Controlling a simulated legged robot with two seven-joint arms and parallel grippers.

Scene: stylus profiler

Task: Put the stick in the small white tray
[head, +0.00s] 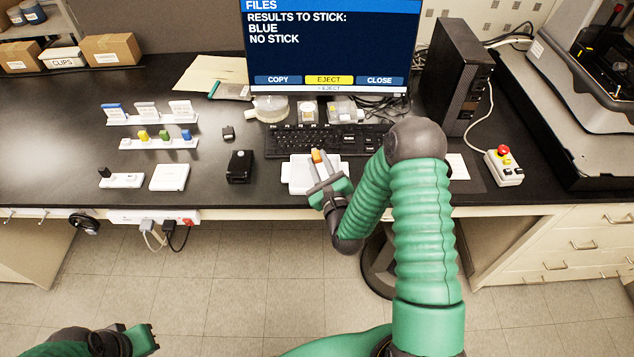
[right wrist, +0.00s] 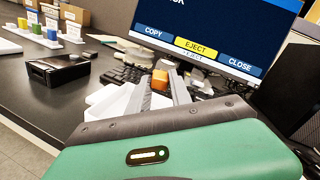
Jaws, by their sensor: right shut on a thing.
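The orange stick (head: 317,156) is between the fingertips of my right gripper (head: 320,164), which is shut on it. In the right wrist view the orange stick (right wrist: 160,80) shows at the far end of the fingers. The small white tray (head: 297,180) lies on the desk in front of the keyboard, and the fingers and stick are over it in the picture. I cannot tell whether the stick touches the tray. Part of the tray (right wrist: 113,102) shows beside the fingers in the right wrist view. My left gripper (head: 150,338) is at the bottom left, away from the desk; its jaw opening is unclear.
A monitor (head: 330,40) reads "RESULTS TO STICK: BLUE, NO STICK". A keyboard (head: 325,139) lies behind the tray. A black box (head: 240,167) stands left of it. A white rack (head: 158,143) holds several coloured sticks. A red-button box (head: 503,166) stands at right.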

